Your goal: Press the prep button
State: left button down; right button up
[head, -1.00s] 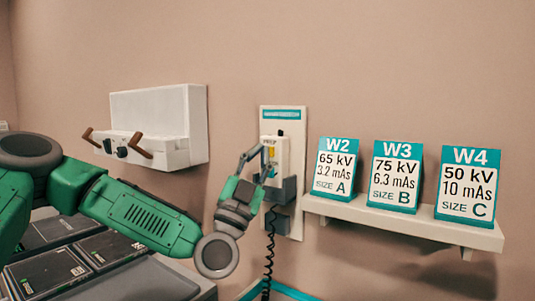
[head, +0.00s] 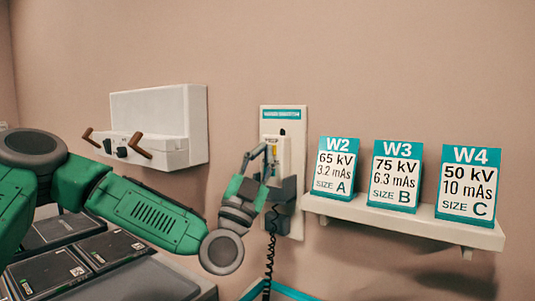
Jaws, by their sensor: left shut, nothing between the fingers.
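A white wall panel (head: 297,120) with a teal strip at its top hangs left of the shelf. A white handset (head: 284,150) sits in a grey holder (head: 284,192) on this panel, with a black coiled cord below. My left gripper (head: 268,150) is shut and empty, in front of the handset's left part. Its fingers cover part of the handset's face, so the prep button cannot be made out. Whether the fingertips touch the handset, I cannot tell. My right gripper is out of view.
A white shelf (head: 405,219) right of the panel carries cards W2 (head: 337,168), W3 (head: 396,178) and W4 (head: 468,188). A white wall box (head: 160,125) with brown handles is at left. Dark flat cases (head: 110,248) lie at lower left.

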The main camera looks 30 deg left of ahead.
pick_arm(q)
jog(key=shift+s, duration=0.15)
dwell(0.5)
jog(key=shift+s+a, duration=0.1)
jog(key=shift+s, duration=0.75)
jog(key=s, duration=0.5)
jog(key=shift+a, duration=0.25)
dwell(0.5)
